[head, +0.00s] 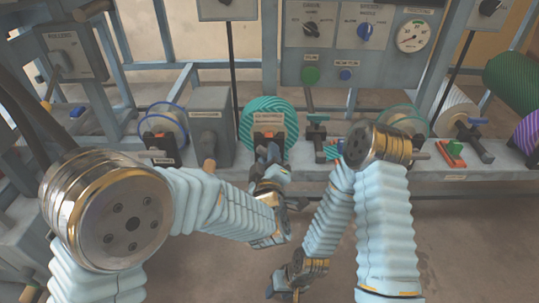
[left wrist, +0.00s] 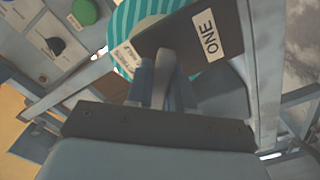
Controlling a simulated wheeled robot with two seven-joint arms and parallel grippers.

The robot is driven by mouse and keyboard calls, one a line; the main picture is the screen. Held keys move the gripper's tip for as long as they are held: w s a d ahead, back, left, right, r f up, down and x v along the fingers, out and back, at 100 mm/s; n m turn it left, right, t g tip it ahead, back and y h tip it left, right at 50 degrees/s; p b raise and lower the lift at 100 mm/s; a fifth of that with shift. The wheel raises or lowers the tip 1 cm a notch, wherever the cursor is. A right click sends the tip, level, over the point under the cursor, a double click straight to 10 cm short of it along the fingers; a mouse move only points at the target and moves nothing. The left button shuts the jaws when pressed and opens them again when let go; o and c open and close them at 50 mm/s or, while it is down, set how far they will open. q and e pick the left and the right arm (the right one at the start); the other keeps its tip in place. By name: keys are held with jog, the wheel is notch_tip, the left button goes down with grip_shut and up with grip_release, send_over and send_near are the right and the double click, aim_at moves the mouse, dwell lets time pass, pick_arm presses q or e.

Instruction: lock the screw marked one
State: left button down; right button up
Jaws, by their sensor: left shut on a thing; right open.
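A dark block with a white label reading ONE (left wrist: 208,36) fills the upper middle of the left wrist view, in front of a teal striped roll (left wrist: 125,25). My left gripper (left wrist: 162,72) is shut on a grey piece beside that label, which I take for the screw marked one; the fingers hide most of it. In the head view my left gripper (head: 268,158) is at the front of the teal striped roll (head: 252,118), just below its orange-topped bracket (head: 268,136). My right gripper (head: 284,288) is open and empty, low in front of the bench.
A row of rolls and brackets lines the bench rail (head: 455,178). A panel with knobs and a gauge (head: 413,36) hangs above. The floor in front is clear.

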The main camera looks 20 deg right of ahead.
pick_arm(q)
jog(key=m, duration=0.6)
jog(key=shift+m, duration=0.4)
jog(key=m, duration=0.2)
jog(key=shift+m+p, duration=0.4)
jog(key=m+p, duration=0.1)
jog(key=m, duration=0.2)
jog(key=shift+a+m, duration=0.1)
jog(key=shift+m, duration=0.2)
jog(key=m+p, duration=0.1)
jog(key=m, duration=0.2)
jog(key=shift+m+p, duration=0.3)
jog(key=shift+p, duration=0.1)
jog(key=m+p, duration=0.2)
jog(key=m, duration=0.2)
jog(key=shift+m, duration=0.3)
jog(key=m+p, duration=0.1)
jog(key=m, duration=0.1)
jog(key=shift+m+p, duration=0.3)
jog(key=shift+p, duration=0.05)
jog(key=shift+m+p, duration=0.85)
jog(key=shift+m, duration=1.05)
jog(key=shift+f, duration=0.1)
